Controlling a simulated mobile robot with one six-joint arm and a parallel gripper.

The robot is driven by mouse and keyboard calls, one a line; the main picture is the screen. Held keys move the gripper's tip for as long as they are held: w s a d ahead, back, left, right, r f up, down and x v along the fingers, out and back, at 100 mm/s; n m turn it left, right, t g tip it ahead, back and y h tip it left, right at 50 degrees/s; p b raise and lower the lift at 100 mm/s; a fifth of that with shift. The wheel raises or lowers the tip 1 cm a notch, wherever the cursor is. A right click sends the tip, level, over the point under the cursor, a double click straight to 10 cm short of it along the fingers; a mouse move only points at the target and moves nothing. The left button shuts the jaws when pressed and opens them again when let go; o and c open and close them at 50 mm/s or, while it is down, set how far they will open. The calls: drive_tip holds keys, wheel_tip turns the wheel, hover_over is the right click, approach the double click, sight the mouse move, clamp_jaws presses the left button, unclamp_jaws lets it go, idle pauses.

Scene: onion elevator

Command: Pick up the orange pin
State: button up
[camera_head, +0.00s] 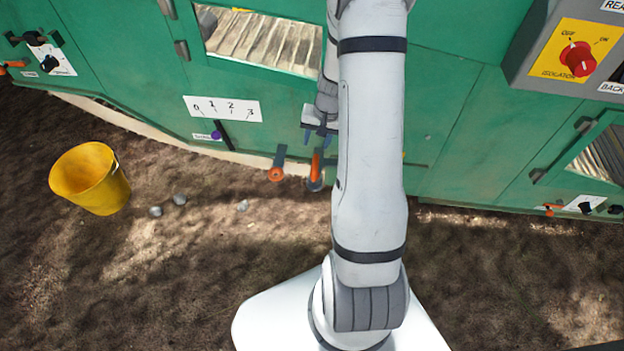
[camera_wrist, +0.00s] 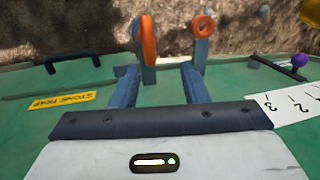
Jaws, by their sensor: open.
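Two orange ringed pieces sit on grey brackets low on the green machine; I cannot tell for certain which is the task's pin. One, an upright orange loop (camera_head: 316,163), is just below my gripper (camera_head: 320,138). In the wrist view this loop (camera_wrist: 148,40) lies beyond the fingertips, nearer the left finger. The other, an orange ring (camera_head: 275,174), is further left in the head view; it shows at the upper right of the wrist view (camera_wrist: 203,26). My gripper (camera_wrist: 158,72) is open, its fingers apart with nothing between them.
The green machine wall (camera_head: 440,130) stands close behind my gripper. A numbered plate (camera_head: 222,109) and a purple-knobbed lever (camera_head: 217,135) are left of the orange pieces. A yellow bucket (camera_head: 90,178) and several stones stand on open ground.

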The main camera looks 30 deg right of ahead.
sight(316, 160)
drive_tip(key=f, duration=0.2)
drive_tip(key=f+b, duration=0.1)
drive_tip(key=f, duration=0.2)
drive_tip(key=shift+w+d+f, duration=0.15)
drive_tip(key=shift+d+f, duration=0.2)
drive_tip(key=f+b, duration=0.1)
drive_tip(key=f, duration=0.1)
drive_tip(key=f+b, duration=0.1)
drive_tip(key=a+f+b, duration=0.1)
drive_tip(key=f, duration=0.1)
drive_tip(key=shift+w+f, duration=0.2)
drive_tip(key=shift+f, duration=0.1)
drive_tip(key=shift+c, duration=0.3)
drive_tip(key=shift+r, duration=0.1)
clamp_jaws()
